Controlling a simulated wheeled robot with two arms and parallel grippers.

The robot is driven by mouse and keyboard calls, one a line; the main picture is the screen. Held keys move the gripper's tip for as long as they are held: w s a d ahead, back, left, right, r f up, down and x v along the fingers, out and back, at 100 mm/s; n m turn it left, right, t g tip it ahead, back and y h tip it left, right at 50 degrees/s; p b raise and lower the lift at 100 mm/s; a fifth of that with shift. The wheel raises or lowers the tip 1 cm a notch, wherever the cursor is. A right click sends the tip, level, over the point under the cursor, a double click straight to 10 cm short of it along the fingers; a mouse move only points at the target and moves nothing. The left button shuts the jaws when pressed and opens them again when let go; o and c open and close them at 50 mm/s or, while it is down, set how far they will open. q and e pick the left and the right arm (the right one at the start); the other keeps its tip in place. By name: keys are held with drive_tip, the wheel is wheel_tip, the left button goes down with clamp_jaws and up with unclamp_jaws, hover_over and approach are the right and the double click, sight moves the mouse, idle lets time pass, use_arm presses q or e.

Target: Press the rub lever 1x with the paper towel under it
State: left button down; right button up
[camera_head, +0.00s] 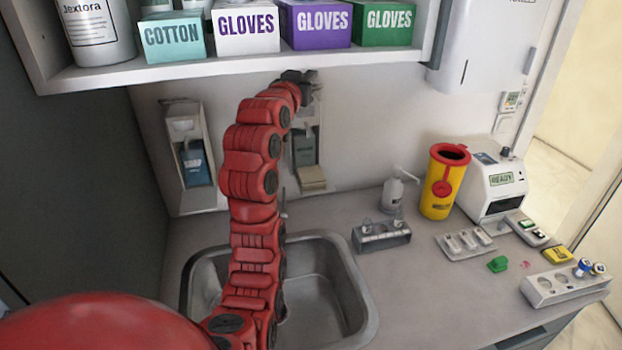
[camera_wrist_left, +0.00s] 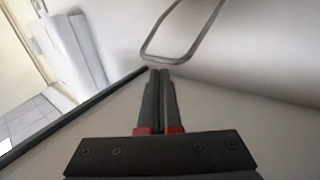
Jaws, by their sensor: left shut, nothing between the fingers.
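My left gripper (camera_head: 297,76) is raised to the right wall dispenser, just under the shelf. In the left wrist view its fingers (camera_wrist_left: 160,72) are shut together with nothing between them. A bent metal loop, the rub lever (camera_wrist_left: 165,60), shows just beyond the fingertips; I cannot tell whether they touch it. The dispenser (camera_head: 305,145) holds a dark bottle and is partly hidden by my red arm. A beige folded pad, which looks like the paper towel (camera_head: 312,178), lies under the bottle at the dispenser's foot. My right gripper is not in view.
A second dispenser (camera_head: 188,150) with a blue bottle hangs to the left. The shelf (camera_head: 240,62) with glove boxes is close above my gripper. Below are a sink (camera_head: 325,280), a pump bottle (camera_head: 393,192) and a yellow sharps bin (camera_head: 440,190).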

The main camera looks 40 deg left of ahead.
use_arm(q)
drive_tip(key=shift+f, duration=0.15)
idle(0.4)
wheel_tip(320, 180, down, 5)
drive_tip(key=b, duration=0.3)
drive_tip(key=shift+s+f, duration=0.1)
drive_tip(key=shift+f, duration=0.05)
idle(0.8)
drive_tip(key=shift+w+a+r, duration=0.1)
drive_tip(key=shift+r, duration=1.25)
drive_tip(key=shift+w+a+r, duration=0.1)
drive_tip(key=shift+r, duration=1.25)
drive_tip(key=shift+d, duration=0.1)
